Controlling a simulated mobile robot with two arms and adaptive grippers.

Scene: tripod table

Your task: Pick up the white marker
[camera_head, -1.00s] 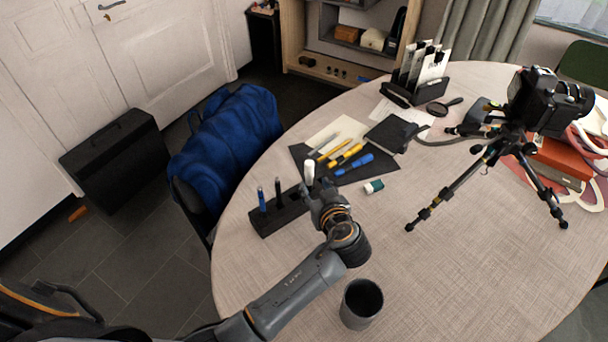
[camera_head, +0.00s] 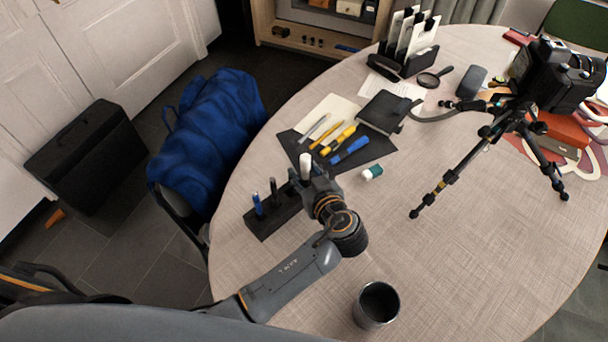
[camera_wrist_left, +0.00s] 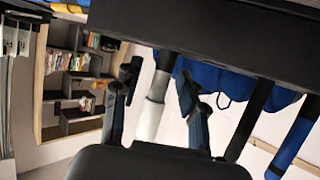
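The white marker (camera_head: 305,166) stands upright in the black pen holder (camera_head: 262,228) on the round table. My left gripper (camera_head: 308,182) is at the right end of the holder, next to the marker. In the left wrist view, which is upside down, the white marker (camera_wrist_left: 152,106) shows between the two fingers of my left gripper (camera_wrist_left: 158,82). The fingers are spread, with a gap visible on both sides of the marker. The holder (camera_wrist_left: 225,40) spans the top of that view. The gripper partly hides the marker's lower part in the head view. My right gripper is not in view.
A blue pen (camera_head: 257,204) and a dark pen (camera_head: 273,188) stand in the same holder. A dark cup (camera_head: 376,304) stands near the front. A small green-white eraser (camera_head: 372,173) lies to the right. A camera tripod (camera_head: 470,160) stands at right.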

